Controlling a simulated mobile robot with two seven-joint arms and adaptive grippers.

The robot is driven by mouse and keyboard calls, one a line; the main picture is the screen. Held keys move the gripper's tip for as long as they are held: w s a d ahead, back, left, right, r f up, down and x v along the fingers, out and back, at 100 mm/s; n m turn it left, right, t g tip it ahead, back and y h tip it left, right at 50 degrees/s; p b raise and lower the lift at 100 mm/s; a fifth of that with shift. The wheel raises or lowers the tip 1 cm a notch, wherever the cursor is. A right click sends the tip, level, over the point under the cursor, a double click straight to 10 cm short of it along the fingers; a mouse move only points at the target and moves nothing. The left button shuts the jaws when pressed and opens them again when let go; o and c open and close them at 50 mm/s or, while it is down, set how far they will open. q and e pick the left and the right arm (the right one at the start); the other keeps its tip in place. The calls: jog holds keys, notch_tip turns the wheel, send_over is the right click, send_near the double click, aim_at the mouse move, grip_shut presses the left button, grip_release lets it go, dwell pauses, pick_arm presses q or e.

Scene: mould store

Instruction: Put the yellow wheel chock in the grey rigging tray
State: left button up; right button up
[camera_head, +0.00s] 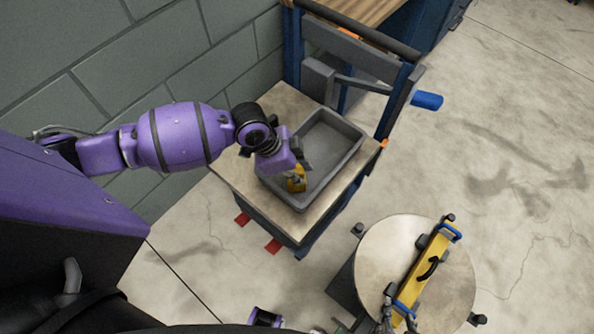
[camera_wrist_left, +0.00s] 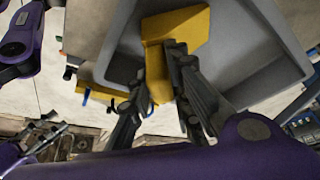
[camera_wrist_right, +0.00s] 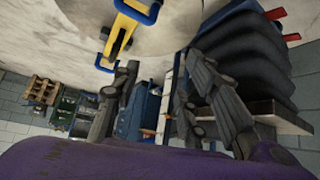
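The yellow wheel chock (camera_head: 297,181) is within the outline of the grey rigging tray (camera_head: 352,131), near its front left corner. My left gripper (camera_head: 298,163) is over that end of the tray. In the left wrist view the chock (camera_wrist_left: 182,27) sits between the two fingers (camera_wrist_left: 160,72), which close on its narrow part. The tray (camera_wrist_left: 262,58) is behind it; whether the chock touches the tray floor cannot be told. My right gripper (camera_wrist_right: 158,72) is empty, its fingers apart, and shows only partly at the bottom edge in the head view.
The tray stands on a wood-topped blue trolley (camera_head: 240,172) against a block wall, with a dark upright frame (camera_head: 345,48) behind it. A round table (camera_head: 383,250) at lower right carries a long yellow bar with blue handles (camera_head: 428,268). Open concrete floor (camera_head: 500,130) lies to the right.

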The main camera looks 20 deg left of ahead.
pick_arm(q)
jog(key=o, duration=0.3)
jog(key=shift+s, duration=0.1)
jog(key=p+v, duration=0.1)
jog(key=v, duration=1.1)
jog(key=shift+d+r, duration=0.1)
jog(key=shift+r, duration=0.1)
